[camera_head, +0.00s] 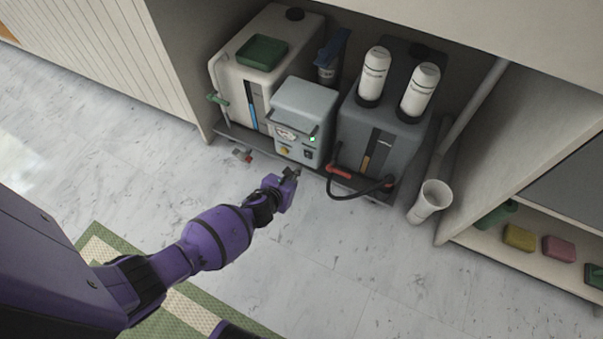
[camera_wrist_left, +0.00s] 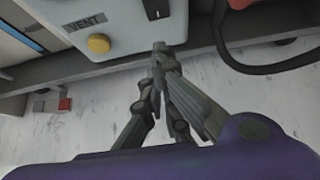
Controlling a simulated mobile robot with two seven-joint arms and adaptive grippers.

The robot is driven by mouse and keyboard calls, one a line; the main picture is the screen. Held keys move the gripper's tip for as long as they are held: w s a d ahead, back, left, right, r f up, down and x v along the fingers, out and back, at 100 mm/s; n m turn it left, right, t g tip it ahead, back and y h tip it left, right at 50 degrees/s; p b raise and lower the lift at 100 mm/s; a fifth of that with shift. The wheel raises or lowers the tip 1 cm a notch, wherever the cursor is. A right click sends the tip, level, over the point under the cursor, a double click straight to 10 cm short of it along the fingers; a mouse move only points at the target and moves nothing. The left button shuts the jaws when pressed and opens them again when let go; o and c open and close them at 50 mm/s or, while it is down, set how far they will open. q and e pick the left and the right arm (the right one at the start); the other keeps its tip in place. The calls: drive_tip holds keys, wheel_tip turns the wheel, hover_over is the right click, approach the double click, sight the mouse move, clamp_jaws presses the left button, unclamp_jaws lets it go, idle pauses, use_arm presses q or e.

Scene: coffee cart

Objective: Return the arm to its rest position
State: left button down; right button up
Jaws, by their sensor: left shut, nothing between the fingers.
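My left arm is purple and reaches in from the left in the head view. Its gripper (camera_head: 292,173) is over the floor just in front of the light grey unit (camera_head: 304,107) under the counter. In the left wrist view the gripper (camera_wrist_left: 160,48) has its fingertips together, with nothing between them. The tips lie near the unit's lower front edge in that picture; I cannot tell whether they touch it. A yellow button (camera_wrist_left: 99,43) beside a "VENT" label is left of the fingers. My right gripper is not in view.
A white tank (camera_head: 230,85) and a dark grey tank (camera_head: 385,120) flank the unit on a low tray. A black hose with a red grip (camera_head: 340,171) loops out in front. A white pipe (camera_head: 431,200) stands at right. Open marble floor (camera_head: 350,270) lies before them.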

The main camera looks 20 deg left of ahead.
use_arm(q)
drive_tip(key=s+r+p, duration=0.3)
drive_tip(key=s+p, duration=0.1)
drive_tip(key=s, duration=0.6)
drive_tip(key=shift+a, duration=0.15)
